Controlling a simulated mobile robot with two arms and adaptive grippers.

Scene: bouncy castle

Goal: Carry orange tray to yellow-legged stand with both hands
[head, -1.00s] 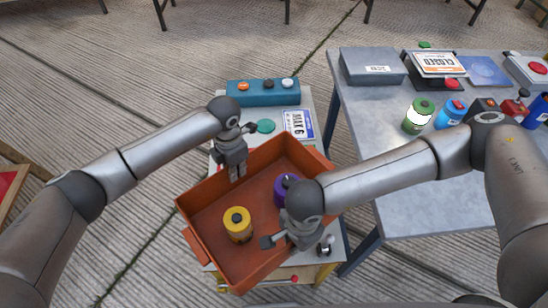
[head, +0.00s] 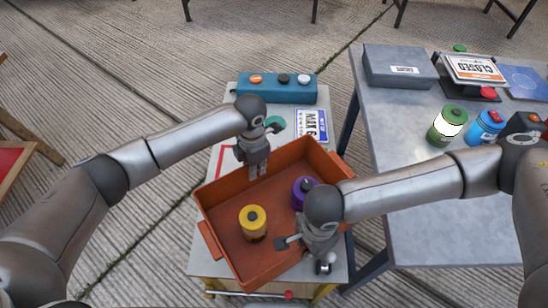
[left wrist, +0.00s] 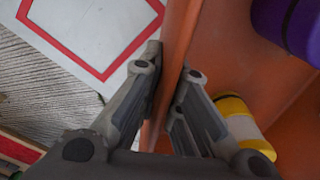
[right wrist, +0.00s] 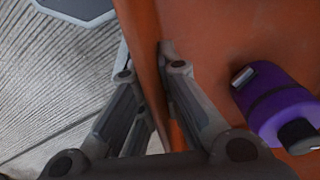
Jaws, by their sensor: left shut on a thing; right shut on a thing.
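The orange tray (head: 222,242) is over the pale top of the yellow-legged stand (head: 205,262); I cannot tell whether it touches it. A yellow-and-black canister (head: 253,222) and a purple canister (head: 300,190) stand inside the tray. My left gripper (head: 257,172) is shut on the tray's far-left wall; the left wrist view shows its fingers (left wrist: 168,95) on both sides of it. My right gripper (head: 308,250) is shut on the opposite wall, also seen in the right wrist view (right wrist: 150,80). The right arm hides part of that wall.
A teal button box (head: 277,90) and a MAX 6 sign (head: 311,124) are at the stand's far end, beside a red outline. A grey table (head: 440,215) on the right holds a grey box (head: 398,68), a CLOSED sign (head: 474,69) and several canisters.

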